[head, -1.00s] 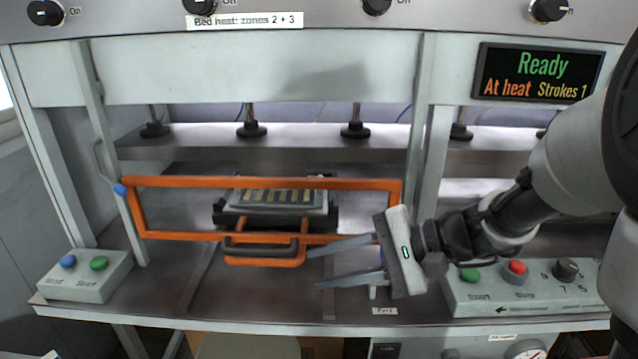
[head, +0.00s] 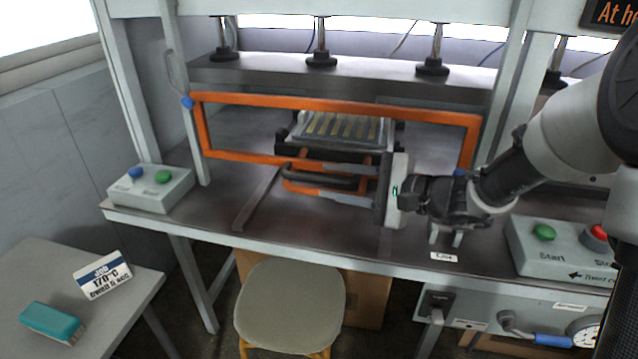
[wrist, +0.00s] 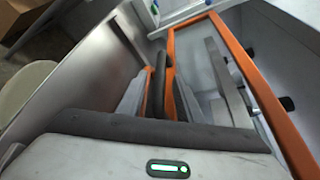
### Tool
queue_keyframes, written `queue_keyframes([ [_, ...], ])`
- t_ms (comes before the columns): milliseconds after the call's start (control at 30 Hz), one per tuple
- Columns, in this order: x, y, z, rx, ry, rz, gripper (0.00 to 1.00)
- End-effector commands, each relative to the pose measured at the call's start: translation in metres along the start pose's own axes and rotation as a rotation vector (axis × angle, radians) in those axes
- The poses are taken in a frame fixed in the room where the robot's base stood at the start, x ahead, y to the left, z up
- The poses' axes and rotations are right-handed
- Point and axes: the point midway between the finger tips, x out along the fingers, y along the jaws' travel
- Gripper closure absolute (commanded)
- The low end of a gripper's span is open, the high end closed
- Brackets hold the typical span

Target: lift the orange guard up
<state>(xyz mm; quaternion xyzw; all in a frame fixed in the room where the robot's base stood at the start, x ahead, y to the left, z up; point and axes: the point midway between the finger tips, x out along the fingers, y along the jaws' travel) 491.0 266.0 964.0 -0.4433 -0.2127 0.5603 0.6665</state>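The orange guard (head: 335,104) is a rectangular frame standing low across the front of the press. At its lower edge it carries a dark bar handle (head: 290,172) on an orange bracket. My gripper (head: 322,180) comes in from the right with its fingers spread, one above and one below the handle's right part. In the wrist view the dark handle (wrist: 158,88) lies between the two grey fingers, with gaps showing beside it. The guard's frame (wrist: 262,90) runs along the right there. The handle's far right end is partly hidden by my gripper.
Behind the guard, a ribbed tray (head: 345,128) sits on the press bed under a metal plate. A button box (head: 150,188) stands at left, another (head: 560,250) at right. A stool (head: 290,300) and a side table with a teal brush (head: 52,322) are in front.

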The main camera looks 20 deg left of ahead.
Motion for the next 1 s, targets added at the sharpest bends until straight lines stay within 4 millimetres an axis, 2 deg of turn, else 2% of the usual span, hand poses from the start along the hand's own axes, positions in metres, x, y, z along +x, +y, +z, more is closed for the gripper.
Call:
queue_keyframes([
  [100,0.021,0.002,0.0,0.0,-0.002,0.001,0.68],
  [233,0.035,0.001,0.0,0.0,-0.001,0.001,0.68],
  [400,0.042,0.0,0.0,0.0,0.001,0.0,0.68],
  [633,0.042,0.0,0.0,0.0,0.001,0.0,0.68],
  [833,0.041,0.0,0.0,0.0,0.001,0.0,1.0],
  [1000,0.041,0.0,0.0,0.0,0.001,0.0,1.0],
])
